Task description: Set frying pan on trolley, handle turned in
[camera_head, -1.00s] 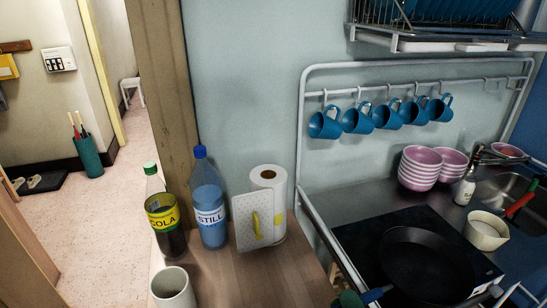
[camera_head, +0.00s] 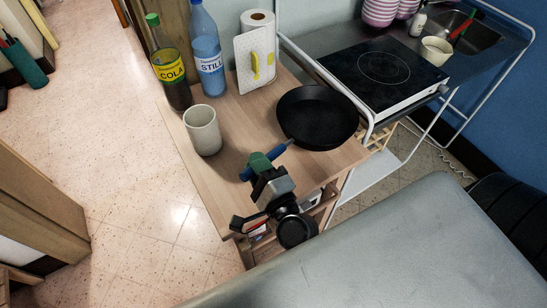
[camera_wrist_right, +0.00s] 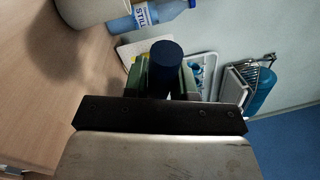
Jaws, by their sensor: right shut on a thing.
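The black frying pan (camera_head: 316,118) is over the right part of the trolley's wooden top (camera_head: 248,112). It looks level; I cannot tell whether its base touches the wood. Its blue handle (camera_head: 281,150) points to the lower left, over the trolley top. My right gripper (camera_head: 261,163) is shut on the handle, near its end. In the right wrist view, the round handle end (camera_wrist_right: 167,54) sits between the green fingers of my right gripper (camera_wrist_right: 165,78), and the pan body is hidden. My left gripper is not in view.
A beige mug (camera_head: 202,130) stands left of the pan. A cola bottle (camera_head: 170,68), a water bottle (camera_head: 208,52), a white pegboard panel (camera_head: 251,66) and a paper roll (camera_head: 258,22) stand at the back. The hob (camera_head: 384,70) to the right is bare.

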